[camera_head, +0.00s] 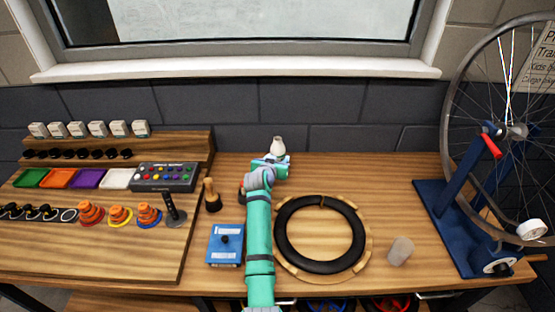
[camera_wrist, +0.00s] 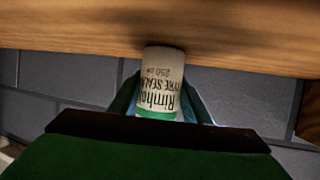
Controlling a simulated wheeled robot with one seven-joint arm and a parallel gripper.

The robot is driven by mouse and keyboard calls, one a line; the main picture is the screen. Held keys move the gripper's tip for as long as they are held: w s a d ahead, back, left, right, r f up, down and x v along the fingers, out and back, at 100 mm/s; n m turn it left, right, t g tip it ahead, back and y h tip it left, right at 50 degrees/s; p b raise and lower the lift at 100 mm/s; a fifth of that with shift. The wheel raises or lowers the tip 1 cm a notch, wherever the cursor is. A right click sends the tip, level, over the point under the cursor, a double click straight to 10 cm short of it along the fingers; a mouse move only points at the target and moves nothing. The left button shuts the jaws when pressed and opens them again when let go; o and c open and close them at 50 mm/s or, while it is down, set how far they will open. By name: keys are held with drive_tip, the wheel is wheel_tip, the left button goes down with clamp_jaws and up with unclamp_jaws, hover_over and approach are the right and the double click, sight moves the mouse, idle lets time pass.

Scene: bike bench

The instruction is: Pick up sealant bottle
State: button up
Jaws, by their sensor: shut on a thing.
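The sealant bottle (camera_head: 277,146) is pale with a narrow top and stands out beyond the end of my arm at the back of the bench in the head view. In the wrist view the bottle (camera_wrist: 161,82) shows a white label reading "Rimho..." and "TYRE SEAL..." with a green band. My gripper (camera_head: 272,162) is shut on the bottle, with its fingers on either side of it in the wrist view. My gripper hides the bottle's lower part in the head view. I cannot tell whether the bottle touches the bench.
A black tyre (camera_head: 284,250) lies on a round wooden holder right of my arm. A blue box (camera_head: 226,246) and a wooden-handled tool (camera_head: 211,196) are on the left. A translucent cup (camera_head: 400,251) stands right of the tyre. A wheel stand (camera_head: 452,228) is at the far right.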

drive_tip(key=shift+r, duration=0.2)
drive_tip(key=shift+r, duration=1)
drive_tip(key=s+r, duration=0.1)
drive_tip(key=r, duration=0.1)
drive_tip(key=s+r, duration=0.4)
drive_tip(key=shift+r, duration=0.3)
approach(280, 146)
drive_tip(key=shift+s+d+r, duration=0.2)
drive_tip(key=shift+s+d, duration=0.05)
drive_tip(key=shift+s, duration=0.3)
drive_tip(key=shift+s+d+r, duration=0.25)
drive_tip(key=shift+s, duration=0.35)
drive_tip(key=shift+s+d+r, duration=0.2)
drive_tip(key=shift+s+d, duration=0.05)
drive_tip(key=shift+s, duration=0.3)
